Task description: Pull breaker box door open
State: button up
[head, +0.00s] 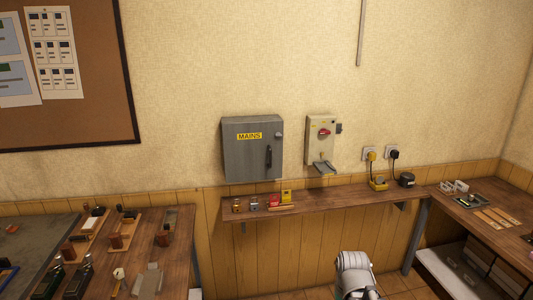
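The breaker box (243,165) is a grey metal box on the wall, with a yellow label reading MAINS (250,136). Its door looks shut. A dark upright handle (268,157) sits on the right side of the door, with a small round lock (279,134) above it. My gripper does not show in the head view. A white rounded part at the bottom, right of centre, looks like a piece of my own arm, below and apart from the box.
A narrow wooden shelf (339,200) under the box holds several small items. A beige switch unit (321,138) with a red knob hangs right of the box. Cluttered benches stand at left (178,225) and right (497,245). The wall before the box looks clear.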

aim_at(252, 151)
jog(key=i, duration=0.9)
jog(key=z, duration=0.05)
